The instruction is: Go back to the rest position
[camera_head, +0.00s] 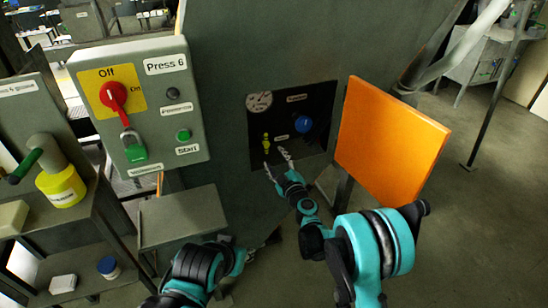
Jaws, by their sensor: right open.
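My right gripper (275,161) is open, with its two pale fingers spread in front of the dark recessed panel (325,97) of the press. The fingertips are just below a small yellow-green part (266,140) on that panel. I see nothing between the fingers, and I cannot tell whether they touch the panel. My right arm reaches up to it from the lower right. My left arm is folded low at the bottom centre, and its gripper cannot be made out.
An orange door (390,140) stands open right of the panel, close to my right arm. A blue knob (304,124) and a gauge (259,101) are on the panel. A control box (140,100) with a red switch (113,95) and a shelf (100,245) stand left.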

